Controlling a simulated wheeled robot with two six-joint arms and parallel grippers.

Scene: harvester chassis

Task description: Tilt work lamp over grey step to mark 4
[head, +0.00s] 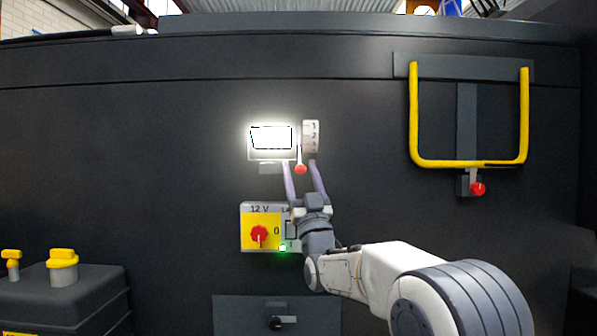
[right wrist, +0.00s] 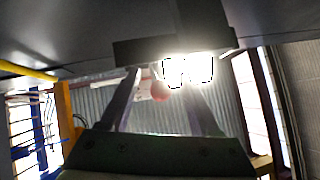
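The work lamp (head: 271,138) is lit, a white glowing rectangle on the dark chassis wall; its glare also shows in the right wrist view (right wrist: 188,68). Right of it is a pale scale plate (head: 311,134) with marks 1, 2 and 3 readable; a mark 4 cannot be made out. A red ball knob (head: 301,169) on a short lever hangs at the plate's lower left. My right gripper (head: 299,164) is open, its fingers on either side of the knob. In the right wrist view the red knob (right wrist: 160,91) shows between the spread fingers; contact cannot be told. My left gripper is out of view.
Below is a yellow 12 V switch panel (head: 252,216) with a red knob, partly behind my right wrist. A grey panel (head: 240,313) with a black knob is at the bottom. A yellow rail (head: 414,115) with a red-knobbed latch is right; a yellow-capped dark box (head: 90,290) is lower left.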

